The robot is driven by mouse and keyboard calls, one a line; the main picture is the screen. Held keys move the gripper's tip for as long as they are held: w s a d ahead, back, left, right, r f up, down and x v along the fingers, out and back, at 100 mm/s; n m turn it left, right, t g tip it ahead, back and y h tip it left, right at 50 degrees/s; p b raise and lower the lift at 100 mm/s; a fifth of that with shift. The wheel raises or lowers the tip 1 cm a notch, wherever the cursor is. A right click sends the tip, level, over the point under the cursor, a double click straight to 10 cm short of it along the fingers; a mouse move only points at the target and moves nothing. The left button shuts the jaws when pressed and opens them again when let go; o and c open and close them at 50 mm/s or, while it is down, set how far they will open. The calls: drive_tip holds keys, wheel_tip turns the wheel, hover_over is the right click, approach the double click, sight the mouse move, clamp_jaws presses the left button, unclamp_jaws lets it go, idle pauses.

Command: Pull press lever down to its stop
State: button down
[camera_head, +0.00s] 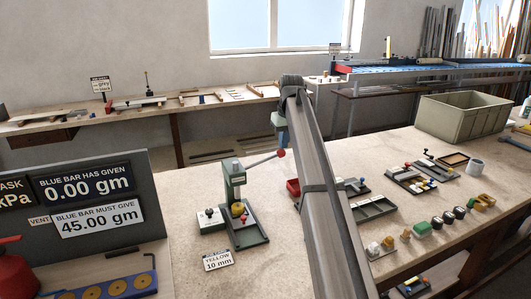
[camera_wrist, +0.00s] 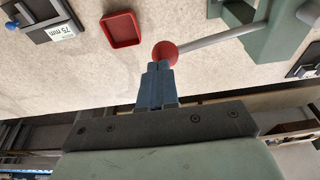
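The green press (camera_head: 236,195) stands upright on the workbench in the head view. Its lever (camera_head: 262,160) slants up and to the right and ends in a red ball knob (camera_head: 281,153). In the wrist view the red knob (camera_wrist: 165,53) and grey lever (camera_wrist: 212,39) show beside the green press body (camera_wrist: 275,38). My gripper (camera_wrist: 160,66) has its blue fingers together, with their tips right at the knob. I cannot tell whether they touch it. In the head view my blue fingers (camera_head: 283,138) are just above the knob, partly hidden by my arm.
A red tray (camera_wrist: 121,29) lies near the knob. A sign panel (camera_head: 90,205) stands left of the press, and a "YELLOW 10 mm" card (camera_head: 218,261) lies in front. Green trays (camera_head: 372,208) and small parts lie to the right. A large bin (camera_head: 462,120) stands farther back.

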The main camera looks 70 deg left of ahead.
drive_tip(key=shift+r, duration=2.45)
